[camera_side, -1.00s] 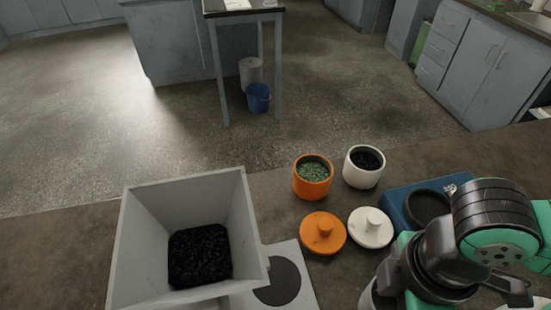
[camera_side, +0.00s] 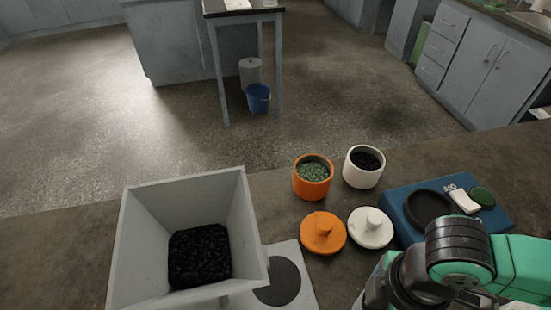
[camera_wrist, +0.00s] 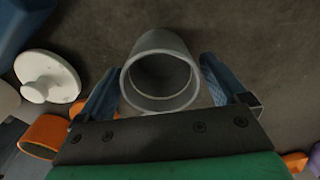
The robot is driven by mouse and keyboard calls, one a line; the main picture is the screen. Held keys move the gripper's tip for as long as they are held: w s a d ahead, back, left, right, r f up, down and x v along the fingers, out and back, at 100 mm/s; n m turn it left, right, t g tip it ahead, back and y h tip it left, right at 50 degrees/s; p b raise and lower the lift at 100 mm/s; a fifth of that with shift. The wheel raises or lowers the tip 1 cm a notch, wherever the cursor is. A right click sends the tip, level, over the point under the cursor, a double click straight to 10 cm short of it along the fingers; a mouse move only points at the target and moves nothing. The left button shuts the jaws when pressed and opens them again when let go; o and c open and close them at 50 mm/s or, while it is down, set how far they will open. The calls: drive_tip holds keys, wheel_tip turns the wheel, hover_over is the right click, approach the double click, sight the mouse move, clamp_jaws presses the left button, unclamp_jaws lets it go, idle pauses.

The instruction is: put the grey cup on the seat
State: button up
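The grey cup (camera_wrist: 160,42) is in the upper middle of the wrist view, its round mouth facing the camera. My gripper (camera_wrist: 160,66) is open, with one blue finger on each side of the cup and a narrow gap beside the wall. In the side view my arm hides the fingers and most or all of the cup. A dark round seat (camera_side: 278,282) lies on a light grey plate beside the hopper and looks empty. Another dark round spot (camera_side: 428,208) is on the blue device; I cannot tell for certain which one is the seat.
The grey hopper (camera_side: 150,235) holds black grains. An orange jar (camera_side: 312,188) with green grains and a white jar (camera_side: 361,176) with black contents stand open. The orange lid (camera_side: 323,235) and white lid (camera_side: 370,229) lie in front. The blue device (camera_side: 402,196) is at right.

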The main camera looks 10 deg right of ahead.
drive_tip(key=shift+r, duration=0.15)
wheel_tip(320, 180, up, 12)
drive_tip(key=w+d+m+t, duration=0.7)
drive_tip(key=w+d+m, duration=0.6)
drive_tip(key=d, duration=0.5)
drive_tip(key=shift+w+f+m, duration=0.3)
drive_tip(key=shift+w+f, duration=0.1)
drive_tip(key=shift+w, duration=0.2)
